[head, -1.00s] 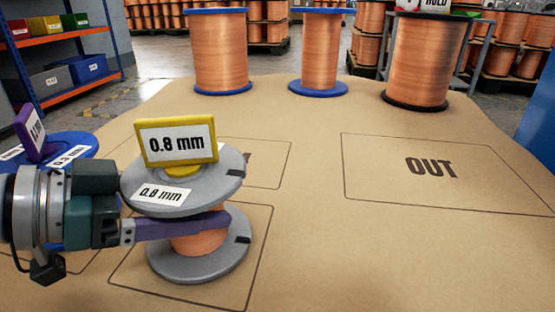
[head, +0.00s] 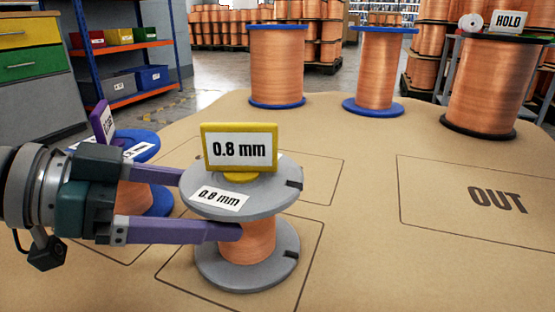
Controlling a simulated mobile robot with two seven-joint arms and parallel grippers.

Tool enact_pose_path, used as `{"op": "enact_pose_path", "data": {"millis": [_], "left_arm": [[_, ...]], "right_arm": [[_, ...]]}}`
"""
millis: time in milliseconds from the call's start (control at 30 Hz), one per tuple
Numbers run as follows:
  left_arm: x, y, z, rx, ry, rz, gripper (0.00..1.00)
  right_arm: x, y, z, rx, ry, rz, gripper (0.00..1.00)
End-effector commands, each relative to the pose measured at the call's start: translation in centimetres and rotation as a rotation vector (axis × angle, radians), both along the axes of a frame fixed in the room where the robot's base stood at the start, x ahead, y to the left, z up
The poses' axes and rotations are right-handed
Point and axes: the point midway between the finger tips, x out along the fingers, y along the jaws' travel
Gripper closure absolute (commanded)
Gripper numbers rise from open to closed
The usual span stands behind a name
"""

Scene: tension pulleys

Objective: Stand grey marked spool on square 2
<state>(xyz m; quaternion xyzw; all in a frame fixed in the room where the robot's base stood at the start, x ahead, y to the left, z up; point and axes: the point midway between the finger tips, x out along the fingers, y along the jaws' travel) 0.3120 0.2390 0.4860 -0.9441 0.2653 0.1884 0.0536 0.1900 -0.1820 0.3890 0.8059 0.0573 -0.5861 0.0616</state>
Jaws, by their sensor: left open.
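The grey marked spool (head: 245,262) has grey flanges, copper wire, a yellow-framed "0.8 mm" sign and a "0.8 mm" label on top. It stands upright inside an outlined square (head: 318,245) on the tan tabletop; no number on that square shows. My left gripper (head: 212,205) comes in from the left at the height of the spool's copper core. Its purple fingers are spread, the near one in front of the core's left side, the far one partly hidden behind the top flange. I cannot tell whether they touch. My right gripper does not show.
A blue-flanged spool (head: 146,146) with a purple sign stands left, partly hidden behind my gripper. Another outlined square (head: 322,180) lies behind the grey spool. Three large copper spools (head: 277,65) line the back edge.

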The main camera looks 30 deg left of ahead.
Motion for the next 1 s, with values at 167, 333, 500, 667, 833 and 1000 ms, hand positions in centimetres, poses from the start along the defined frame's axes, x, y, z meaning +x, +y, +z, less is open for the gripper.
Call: {"op": "enact_pose_path", "data": {"millis": [167, 333, 500, 667, 833, 1000], "left_arm": [[-2.2, 1.4, 1.1, -0.002, 0.003, 0.005, 0.00], [-4.2, 2.6, 2.3, -0.002, 0.001, 0.004, 0.00], [-5.3, 3.3, 2.8, -0.002, 0.000, 0.002, 0.00], [-5.7, 3.4, 2.8, 0.000, 0.000, -0.001, 0.00], [-5.7, 3.4, 2.8, 0.000, 0.000, -0.001, 0.00], [-5.6, 3.4, 2.8, 0.000, 0.000, -0.001, 0.00]], "right_arm": [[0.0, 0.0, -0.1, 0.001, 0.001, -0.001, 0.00], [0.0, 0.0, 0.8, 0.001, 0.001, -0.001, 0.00], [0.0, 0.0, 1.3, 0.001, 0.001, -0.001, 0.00], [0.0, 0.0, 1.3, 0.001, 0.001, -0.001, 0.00], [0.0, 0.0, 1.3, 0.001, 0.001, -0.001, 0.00], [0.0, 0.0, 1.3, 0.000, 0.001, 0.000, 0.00]]}}
